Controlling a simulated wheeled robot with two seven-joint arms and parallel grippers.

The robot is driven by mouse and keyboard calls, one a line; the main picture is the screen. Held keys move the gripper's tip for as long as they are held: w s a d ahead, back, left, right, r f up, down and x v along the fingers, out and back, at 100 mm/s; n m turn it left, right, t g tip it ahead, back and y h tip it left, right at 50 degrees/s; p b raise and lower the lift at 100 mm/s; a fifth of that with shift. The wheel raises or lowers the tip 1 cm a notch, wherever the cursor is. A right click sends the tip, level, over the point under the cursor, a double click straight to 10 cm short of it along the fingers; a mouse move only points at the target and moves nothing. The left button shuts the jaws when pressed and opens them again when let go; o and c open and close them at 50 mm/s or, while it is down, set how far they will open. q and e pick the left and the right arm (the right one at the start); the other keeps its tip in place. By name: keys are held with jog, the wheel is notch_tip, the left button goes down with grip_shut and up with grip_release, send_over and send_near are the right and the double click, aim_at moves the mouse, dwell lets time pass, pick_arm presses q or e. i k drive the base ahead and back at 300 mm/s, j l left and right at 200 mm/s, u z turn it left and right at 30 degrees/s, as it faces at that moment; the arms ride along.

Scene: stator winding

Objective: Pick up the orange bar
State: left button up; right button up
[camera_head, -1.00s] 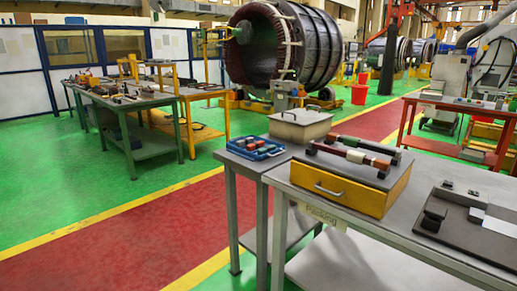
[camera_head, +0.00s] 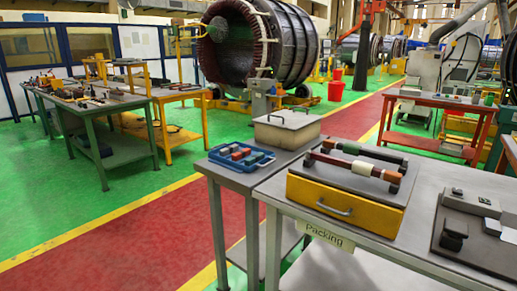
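Two bars lie side by side across dark supports on top of a yellow box with a grey lid (camera_head: 335,200). The farther bar (camera_head: 365,152) has red, green and dark sections. Both rest nearly level and slanted across the lid. The box stands on a grey table labelled "Packing" (camera_head: 420,220). Neither of my grippers is in view, and nothing is holding the bars.
A blue tray (camera_head: 241,156) with red and grey pieces and a grey lidded box (camera_head: 287,128) stand left of the yellow box. A dark plate with a black block (camera_head: 453,235) lies to the right. Open floor (camera_head: 110,225) with a red walkway lies left of the table.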

aim_at(241, 153)
jog(key=i+j+z, duration=0.4)
jog(key=i+j, duration=0.15)
jog(key=i+j+z, duration=0.2)
jog(key=j, duration=0.3)
jog(key=i+j+z, duration=0.2)
jog(key=j, duration=0.2)
jog(key=i+j+z, duration=0.2)
jog(key=j, duration=0.25)
